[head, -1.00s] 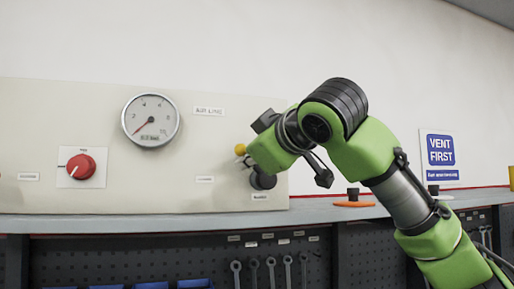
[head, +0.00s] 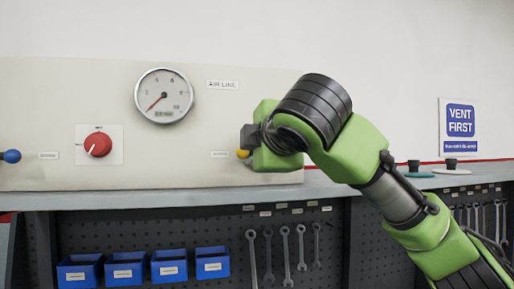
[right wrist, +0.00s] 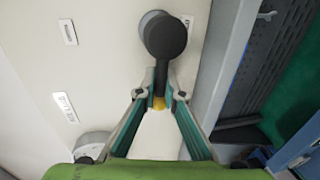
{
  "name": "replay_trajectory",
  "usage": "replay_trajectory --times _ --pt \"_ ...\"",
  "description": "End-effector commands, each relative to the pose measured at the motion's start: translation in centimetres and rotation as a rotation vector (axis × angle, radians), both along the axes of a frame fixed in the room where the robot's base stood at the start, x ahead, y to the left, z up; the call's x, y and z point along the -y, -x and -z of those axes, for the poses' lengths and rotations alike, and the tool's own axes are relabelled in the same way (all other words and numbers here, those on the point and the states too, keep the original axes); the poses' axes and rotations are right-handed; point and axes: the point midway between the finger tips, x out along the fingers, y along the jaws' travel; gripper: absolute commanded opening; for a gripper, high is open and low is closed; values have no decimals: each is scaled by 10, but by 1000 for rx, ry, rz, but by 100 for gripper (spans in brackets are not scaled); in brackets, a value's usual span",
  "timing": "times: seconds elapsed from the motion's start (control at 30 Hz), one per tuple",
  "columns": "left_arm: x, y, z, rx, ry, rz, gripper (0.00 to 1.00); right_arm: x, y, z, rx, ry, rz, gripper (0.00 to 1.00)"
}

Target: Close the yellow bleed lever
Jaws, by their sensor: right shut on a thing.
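The bleed lever's yellow tip (head: 243,154) shows at the left end of my right gripper (head: 250,140), low on the right part of the cream panel. The lever points about leftward; its hub is hidden behind the gripper in the head view. The lever's dark arm (right wrist: 161,76) runs from there to a round black hub (right wrist: 165,36). My left gripper is not in view.
The cream panel (head: 60,100) carries a pressure gauge (head: 163,95), a red knob (head: 97,145) and a blue knob (head: 11,156). A "VENT FIRST" sign (head: 460,127) hangs at right. Blue bins (head: 168,265) and several wrenches sit below the bench.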

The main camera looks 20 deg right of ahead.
Motion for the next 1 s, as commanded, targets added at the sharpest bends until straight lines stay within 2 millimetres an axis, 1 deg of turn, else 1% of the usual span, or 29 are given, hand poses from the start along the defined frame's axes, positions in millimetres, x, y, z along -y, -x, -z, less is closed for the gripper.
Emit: replay_trajectory --times 0.03,0.23,0.63,0.67,0.7,1.0 --pt "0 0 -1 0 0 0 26 -5 1 -2 7 16 -13 0" --pt "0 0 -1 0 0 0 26 -5 1 2 2 48 -13 0" --pt "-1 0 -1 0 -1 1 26 -6 1 5 -5 54 -15 0" --pt "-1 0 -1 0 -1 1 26 -6 1 5 -5 54 -15 16" --pt "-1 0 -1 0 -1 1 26 -6 0 5 -5 54 -14 25" --pt "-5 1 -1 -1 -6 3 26 -3 0 5 -6 51 -6 25"
